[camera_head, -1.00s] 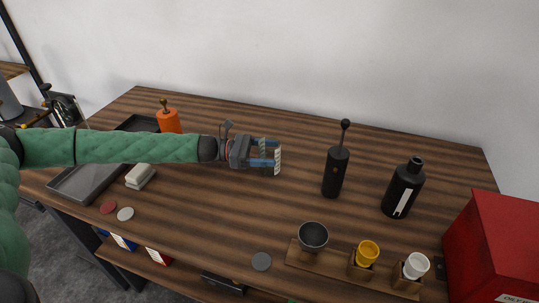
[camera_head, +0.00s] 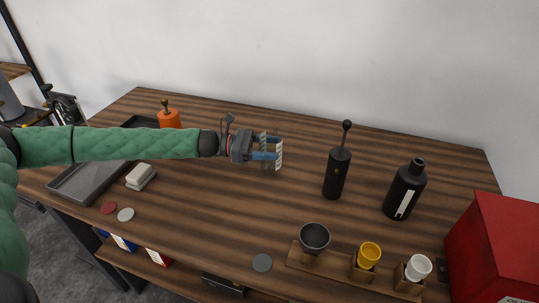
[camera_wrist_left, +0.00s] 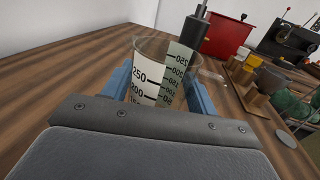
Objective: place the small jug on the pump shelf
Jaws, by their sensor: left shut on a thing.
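The small jug (camera_wrist_left: 160,80) is a clear measuring cup with black graduation marks, seen close up in the left wrist view. My left gripper (camera_head: 268,148) is shut on it, with one blue finger on each side. In the head view the jug (camera_head: 277,153) is held over the middle of the table, partly hidden by the fingers. Its base is hidden in the wrist view. No shelf is clearly marked as the pump shelf, so I cannot tell which it is. My right gripper is not in view.
A tall black bottle with a knob (camera_head: 337,172) and a black labelled bottle (camera_head: 405,190) stand to the right. A wooden rack (camera_head: 330,264) with cups is at the front, by a red box (camera_head: 497,245). A grey tray (camera_head: 85,183) lies left. Mid-table is mostly clear.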

